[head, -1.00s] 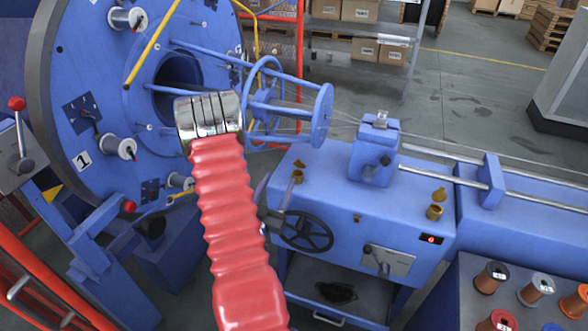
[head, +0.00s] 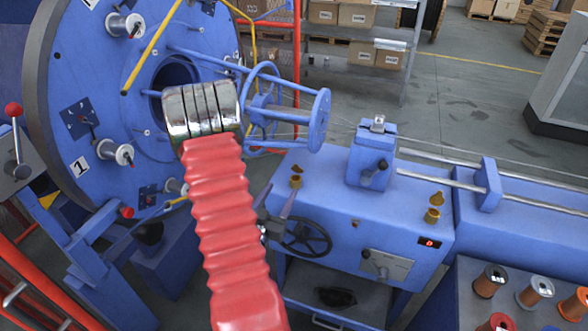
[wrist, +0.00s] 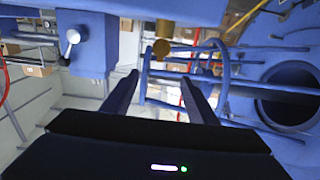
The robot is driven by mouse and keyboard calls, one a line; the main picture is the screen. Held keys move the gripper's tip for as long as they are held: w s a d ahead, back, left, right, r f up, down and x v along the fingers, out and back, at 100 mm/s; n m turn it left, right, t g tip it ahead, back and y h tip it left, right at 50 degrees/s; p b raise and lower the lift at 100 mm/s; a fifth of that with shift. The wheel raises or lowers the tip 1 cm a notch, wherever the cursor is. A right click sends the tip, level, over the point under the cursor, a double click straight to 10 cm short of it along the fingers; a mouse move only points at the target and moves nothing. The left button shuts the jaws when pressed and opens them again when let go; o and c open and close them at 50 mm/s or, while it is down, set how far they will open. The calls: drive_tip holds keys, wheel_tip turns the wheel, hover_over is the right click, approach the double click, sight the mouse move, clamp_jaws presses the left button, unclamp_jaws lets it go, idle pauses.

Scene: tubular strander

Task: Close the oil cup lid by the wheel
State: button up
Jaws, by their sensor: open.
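The brass oil cup (head: 296,183) by the wheel stands on the left end of the blue machine bed, and its lid (head: 297,168) is raised above it. The black spoked wheel (head: 306,237) is on the bed's front face below it. My gripper (head: 276,196) is left of this cup, partly hidden by my arm. In the wrist view, my gripper (wrist: 160,77) is open and empty, its two dark fingers apart. A brass cup (wrist: 165,27) and its round lid (wrist: 161,48) show beyond the fingertips, between them, with no contact visible.
A second brass cup (head: 432,215) with a raised lid (head: 437,198) stands farther right on the bed. A blue block (head: 371,157) rises behind. The large blue disc (head: 95,110) with spools and the round cage (head: 318,120) are close to my arm.

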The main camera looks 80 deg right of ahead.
sight(296, 165)
drive_tip(key=d, duration=0.8)
drive_tip(key=s+d, duration=0.1)
drive_tip(key=d, duration=0.3)
drive_tip(key=shift+s+d, duration=0.1)
drive_tip(key=shift+d, duration=0.25)
drive_tip(key=c, duration=1.1)
